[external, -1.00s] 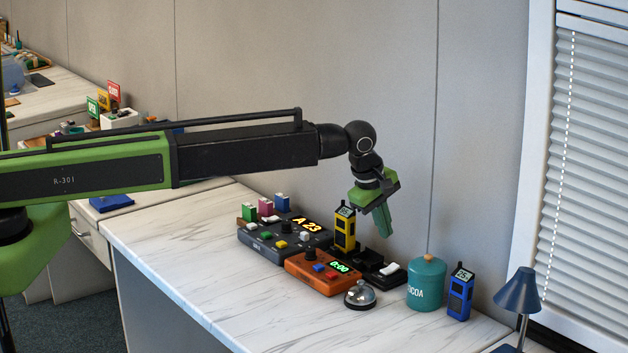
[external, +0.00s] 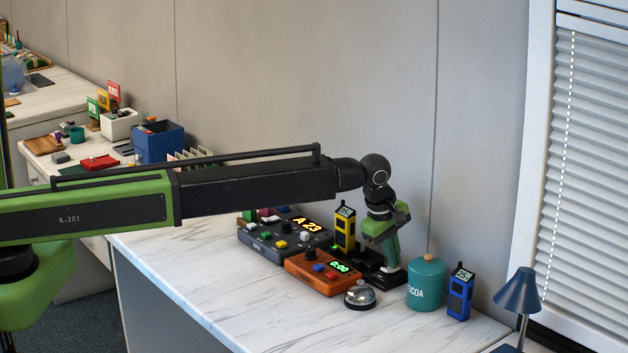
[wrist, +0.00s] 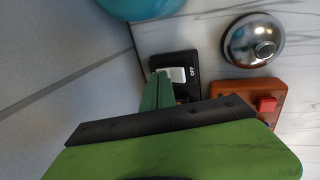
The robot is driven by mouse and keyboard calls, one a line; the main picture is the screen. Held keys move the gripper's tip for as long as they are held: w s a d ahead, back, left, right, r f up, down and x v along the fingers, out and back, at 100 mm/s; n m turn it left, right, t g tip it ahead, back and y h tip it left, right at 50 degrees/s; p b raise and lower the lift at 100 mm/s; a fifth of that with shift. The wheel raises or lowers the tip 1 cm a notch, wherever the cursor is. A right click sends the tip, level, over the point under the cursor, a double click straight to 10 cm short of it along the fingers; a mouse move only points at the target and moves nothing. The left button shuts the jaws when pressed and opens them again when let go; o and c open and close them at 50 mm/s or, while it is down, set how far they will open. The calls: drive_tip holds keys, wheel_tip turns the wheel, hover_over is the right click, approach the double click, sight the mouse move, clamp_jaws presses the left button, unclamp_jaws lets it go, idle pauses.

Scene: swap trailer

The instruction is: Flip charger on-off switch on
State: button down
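The black charger (external: 377,277) stands on the marble-patterned counter, with a yellow handheld radio (external: 345,230) upright at its left end. The charger's right end carries a white rocker switch (wrist: 177,74); the word OFF is printed beside it in the wrist view. My gripper (external: 391,264) points down over this end of the charger, and its green fingers are together with nothing between them. In the wrist view the fingertips (wrist: 161,76) are right beside the switch and overlap its edge. I cannot tell whether they touch it. The fingers and gripper body hide much of the charger.
A silver bell (external: 360,294) and an orange timer box (external: 322,274) stand in front of the charger. A teal cocoa jar (external: 426,284) is close on the right, with a blue radio (external: 460,292) beyond. A dark grey console (external: 284,240) is left. The wall is close behind.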

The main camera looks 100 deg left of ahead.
drive_tip(key=shift+s+d, duration=0.1)
drive_tip(key=shift+s+d, duration=0.5)
drive_tip(key=shift+r, duration=0.15)
drive_tip(key=p+v, duration=1.3)
drive_tip(key=shift+s+d+r, duration=0.25)
drive_tip(key=shift+s+d, duration=0.1)
drive_tip(key=shift+w+a+r, duration=0.1)
drive_tip(key=shift+w+a, duration=0.3)
drive_tip(key=shift+w, duration=0.15)
